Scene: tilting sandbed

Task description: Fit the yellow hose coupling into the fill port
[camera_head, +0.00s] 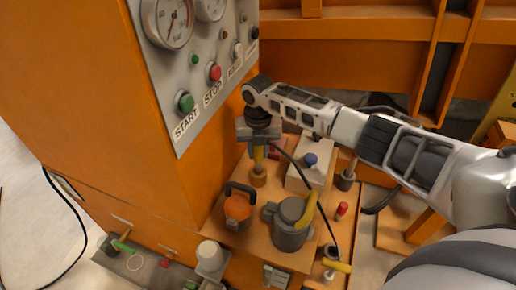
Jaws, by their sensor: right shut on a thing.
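My right gripper (259,142) points down over the orange bench and is shut on the yellow hose coupling (259,154). A black hose (292,163) runs from beside the coupling to the right and down. The coupling stands upright directly over a short tan cylindrical fitting (258,177), which looks like the fill port. I cannot tell whether the coupling's lower end touches or enters it. My left gripper is not in view.
An orange control panel with START button (185,102), STOP button (214,72) and gauges stands close left of the gripper. On the bench (243,244) are an orange handled part (238,205), a grey vessel with yellow lever (290,225), a white box with blue knob (310,168) and a red cylinder (342,209).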

